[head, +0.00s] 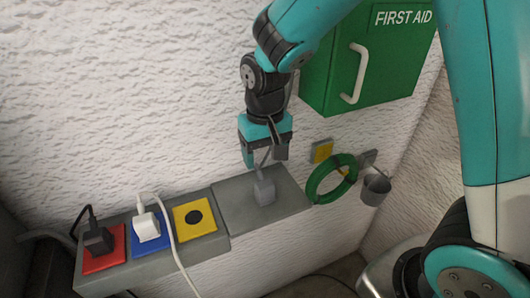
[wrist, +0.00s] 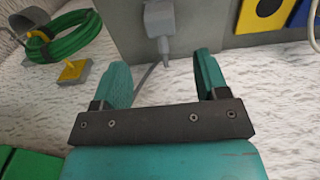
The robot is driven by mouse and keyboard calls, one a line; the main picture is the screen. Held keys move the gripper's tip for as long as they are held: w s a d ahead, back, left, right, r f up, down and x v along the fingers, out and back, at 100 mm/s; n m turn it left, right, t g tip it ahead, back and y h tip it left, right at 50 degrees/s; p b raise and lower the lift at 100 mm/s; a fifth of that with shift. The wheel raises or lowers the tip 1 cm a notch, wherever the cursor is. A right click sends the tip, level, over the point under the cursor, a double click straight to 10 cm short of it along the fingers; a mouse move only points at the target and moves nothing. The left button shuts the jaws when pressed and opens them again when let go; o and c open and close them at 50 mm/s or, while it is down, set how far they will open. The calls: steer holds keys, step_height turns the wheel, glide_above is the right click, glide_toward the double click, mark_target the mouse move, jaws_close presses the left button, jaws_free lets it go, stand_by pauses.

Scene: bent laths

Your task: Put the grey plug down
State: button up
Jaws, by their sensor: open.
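The grey plug (head: 264,192) stands on the bare grey right part of the ledge (head: 233,203), with its cable rising from it. It also shows in the wrist view (wrist: 160,20), at the top, beyond my fingertips. My gripper (head: 264,162) is above the plug, pointing down at the ledge. In the wrist view its two teal fingers (wrist: 163,75) are wide apart. The plug's body lies past the tips, and the grey cable runs down between the fingers. The plug's underside is hidden.
Left of the plug are a yellow plate with a dark round hole (head: 195,218), a white plug (head: 147,226) on a blue plate, and a black plug (head: 98,238) on a red plate. A green hose coil (head: 316,190), a grey cup (head: 375,188) and a green first aid box (head: 370,60) are on the right.

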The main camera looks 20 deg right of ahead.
steer(key=s+a+r+n+y, duration=0.2)
steer(key=s+r, duration=0.3)
steer(key=s, duration=0.4)
steer(key=s+a+r+n+y, duration=0.2)
steer(key=s+r+n, duration=0.3)
steer(key=s, duration=0.4)
steer(key=shift+s+a+r, duration=0.3)
steer(key=shift+r, duration=0.2)
